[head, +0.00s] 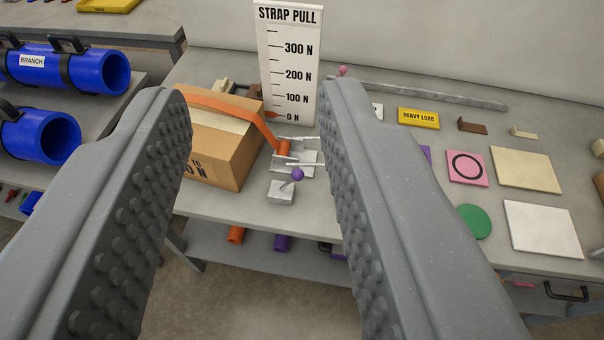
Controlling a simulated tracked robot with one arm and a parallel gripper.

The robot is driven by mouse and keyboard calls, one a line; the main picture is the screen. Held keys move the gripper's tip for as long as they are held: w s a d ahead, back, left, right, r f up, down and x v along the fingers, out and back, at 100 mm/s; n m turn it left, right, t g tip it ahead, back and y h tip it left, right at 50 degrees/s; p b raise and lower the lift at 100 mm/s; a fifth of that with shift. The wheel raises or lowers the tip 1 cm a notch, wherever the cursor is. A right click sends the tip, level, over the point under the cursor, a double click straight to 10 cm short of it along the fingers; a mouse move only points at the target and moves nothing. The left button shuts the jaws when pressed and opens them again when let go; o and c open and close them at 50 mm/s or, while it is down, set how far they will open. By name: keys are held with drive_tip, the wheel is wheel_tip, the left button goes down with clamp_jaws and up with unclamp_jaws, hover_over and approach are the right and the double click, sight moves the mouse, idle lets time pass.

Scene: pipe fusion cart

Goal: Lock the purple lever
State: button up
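The purple lever (297,175) shows as a round purple knob on a short stem above a small grey block (281,192), near the bench's front edge. It stands just in front of a metal ratchet bracket (298,157) with an orange strap (236,109) wound on it. The strap runs over a cardboard box (218,148). My gripper (258,100) is open and empty. Its two studded fingers frame the lever from either side, and the lever lies well beyond them, apart from both. The lever's exact tilt is hard to tell.
A white strap pull gauge (289,62) stands behind the bracket, its orange pointer near 0 N. Right of my right finger lie a yellow heavy load sign (418,118), a pink tile (467,168), a green disc (474,221) and pale plates. Blue pipes (69,68) rest at left.

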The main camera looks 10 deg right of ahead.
drive_tip(key=shift+w+f, duration=0.15)
drive_tip(key=shift+w, duration=0.05)
clamp_jaws()
drive_tip(key=w+f+m+t+y+b, duration=0.1)
drive_tip(key=w+f+m+t+b, duration=0.35)
drive_tip(key=w+f+m, duration=1.1)
drive_tip(key=w+d+f+m+g+h+b, duration=0.1)
drive_tip(key=f+m+h+b, duration=0.1)
drive_tip(key=f, duration=0.9)
drive_tip(key=w+d+f+m+g+h+b, duration=0.1)
drive_tip(key=f+m, duration=0.4)
drive_tip(key=f, duration=0.6)
drive_tip(key=w+d+f+m+g+h+b, duration=0.1)
drive_tip(key=d+f+m+g+h+b, duration=0.1)
drive_tip(key=f, duration=1)
drive_tip(key=d+m+h+b, duration=0.1)
drive_tip(key=m+h, duration=0.1)
drive_tip(key=h, duration=0.1)
drive_tip(key=shift+w+d, duration=0.2)
drive_tip(key=shift+w, duration=0.2)
drive_tip(key=shift+m, duration=0.25)
